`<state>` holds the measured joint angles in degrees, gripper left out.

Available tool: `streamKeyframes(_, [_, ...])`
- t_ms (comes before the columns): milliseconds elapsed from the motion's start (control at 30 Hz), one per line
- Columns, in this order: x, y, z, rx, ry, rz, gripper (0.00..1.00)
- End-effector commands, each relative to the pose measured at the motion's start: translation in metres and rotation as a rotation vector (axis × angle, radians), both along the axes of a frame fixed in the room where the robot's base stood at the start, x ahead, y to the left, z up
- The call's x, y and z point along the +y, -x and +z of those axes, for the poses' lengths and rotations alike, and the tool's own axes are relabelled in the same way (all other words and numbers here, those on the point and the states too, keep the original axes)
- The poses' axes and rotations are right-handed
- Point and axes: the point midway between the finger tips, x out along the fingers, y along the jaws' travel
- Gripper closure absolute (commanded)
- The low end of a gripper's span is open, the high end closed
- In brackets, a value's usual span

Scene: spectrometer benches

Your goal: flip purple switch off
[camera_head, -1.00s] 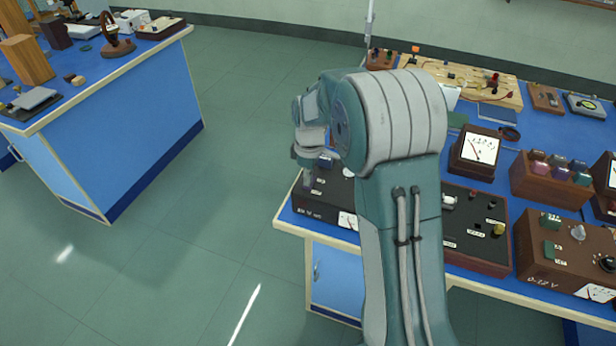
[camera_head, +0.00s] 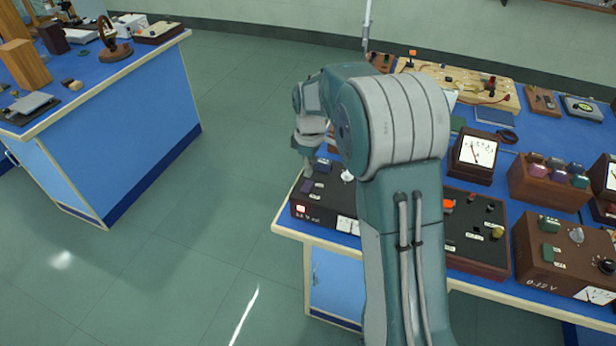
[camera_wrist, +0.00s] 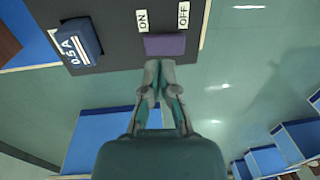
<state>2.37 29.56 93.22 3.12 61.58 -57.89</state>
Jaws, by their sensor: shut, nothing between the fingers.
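The purple switch (camera_wrist: 165,45) is a small block on a dark panel in the wrist view. An ON label (camera_wrist: 142,21) lies beside its left end and an OFF label (camera_wrist: 184,15) beside its right end. My gripper (camera_wrist: 158,66) is shut and empty, its fingertips close to the switch's lower left edge; I cannot tell whether they touch. In the head view the switch (camera_head: 306,187) shows small on top of the black box (camera_head: 317,212), at the bench's left end. My gripper (camera_head: 308,172) is just above it, partly blurred by distance.
A blue block (camera_wrist: 80,41) marked 0.5 A stands left of the switch. A meter (camera_head: 474,154), a brown box (camera_head: 560,255) and other instruments crowd the blue bench to the right. Open floor (camera_head: 220,200) separates it from another bench (camera_head: 125,150).

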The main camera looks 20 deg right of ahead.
Motion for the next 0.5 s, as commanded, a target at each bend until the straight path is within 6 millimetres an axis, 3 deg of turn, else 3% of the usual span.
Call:
streamKeyframes(300, [-0.004,-0.007,0.066,-0.002,0.0,0.0,1.0])
streamKeyframes(500, [-0.005,-0.008,0.086,-0.001,0.001,0.0,1.0])
